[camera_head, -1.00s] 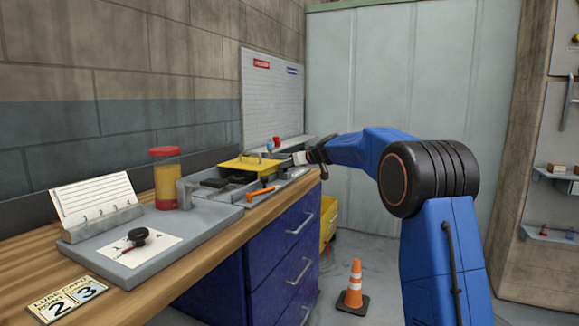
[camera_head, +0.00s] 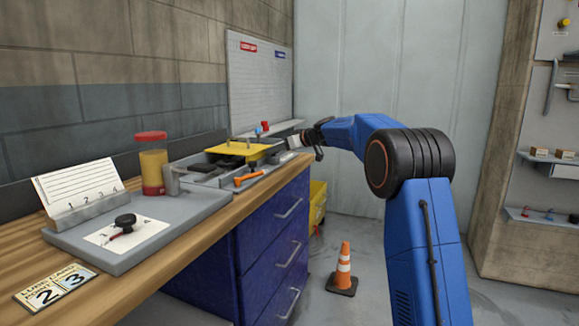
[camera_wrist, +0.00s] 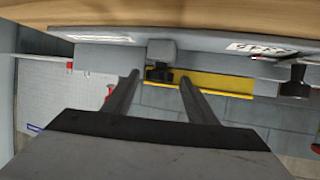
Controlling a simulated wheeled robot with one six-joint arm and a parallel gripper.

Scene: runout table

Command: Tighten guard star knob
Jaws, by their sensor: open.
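A small dark knob (camera_wrist: 160,72), which looks like the guard star knob, sits on a grey block beside a yellow guard plate (camera_wrist: 225,84) in the wrist view. My gripper (camera_wrist: 160,76) is open, with one finger on each side of the knob in the picture. I cannot tell whether the fingers touch it or how far it lies. In the head view the yellow guard (camera_head: 245,150) lies over a grey unit at the bench's far end. My gripper (camera_head: 293,142) is just right of it. The knob is not clear in the head view.
On the wooden bench (camera_head: 190,258), a grey tray (camera_head: 190,207) carries a black knob-like piece (camera_head: 125,221) on a white card. An orange cone (camera_head: 343,268) stands on the floor.

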